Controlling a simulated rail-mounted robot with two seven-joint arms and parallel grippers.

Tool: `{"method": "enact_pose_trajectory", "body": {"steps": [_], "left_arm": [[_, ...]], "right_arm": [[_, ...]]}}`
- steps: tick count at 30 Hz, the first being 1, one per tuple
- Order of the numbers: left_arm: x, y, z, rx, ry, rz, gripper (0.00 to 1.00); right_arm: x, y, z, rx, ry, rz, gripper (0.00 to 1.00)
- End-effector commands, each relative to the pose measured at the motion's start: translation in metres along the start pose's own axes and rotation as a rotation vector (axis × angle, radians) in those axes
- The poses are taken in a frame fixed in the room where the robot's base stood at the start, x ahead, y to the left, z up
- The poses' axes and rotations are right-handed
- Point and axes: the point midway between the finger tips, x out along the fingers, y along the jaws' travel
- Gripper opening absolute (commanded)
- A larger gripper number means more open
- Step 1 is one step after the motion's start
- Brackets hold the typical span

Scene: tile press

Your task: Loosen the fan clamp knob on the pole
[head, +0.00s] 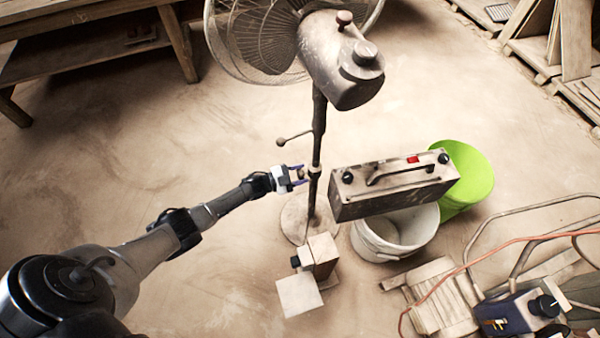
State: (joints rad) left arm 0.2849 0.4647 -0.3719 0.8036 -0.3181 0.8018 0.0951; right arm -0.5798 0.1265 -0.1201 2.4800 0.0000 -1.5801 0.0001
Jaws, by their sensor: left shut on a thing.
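The fingers partly hide the knob. A thin lever with a ball end (281,142) sticks out of the pole just above the gripper. My right gripper is not in view.
A box with a handle (392,184) stands right of the pole, over a white bucket (372,239) and beside a green bucket (467,176). A small block (320,250) stands below the base. A wooden table (90,50) is upper left. The left floor is clear.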

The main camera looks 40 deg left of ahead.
Motion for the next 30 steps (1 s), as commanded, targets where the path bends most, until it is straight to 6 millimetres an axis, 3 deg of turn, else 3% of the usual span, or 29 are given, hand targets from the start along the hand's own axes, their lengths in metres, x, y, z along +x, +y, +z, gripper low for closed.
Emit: {"method": "enact_pose_trajectory", "body": {"steps": [15, 30], "left_arm": [[0.0001, -0.0006, -0.0005, -0.344, 0.002, 0.000, 0.20], [0.0003, -0.0003, -0.0005, -0.427, 0.002, 0.000, 0.20]], "right_arm": [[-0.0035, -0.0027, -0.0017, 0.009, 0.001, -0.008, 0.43], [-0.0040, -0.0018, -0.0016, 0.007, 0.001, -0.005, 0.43]]}}
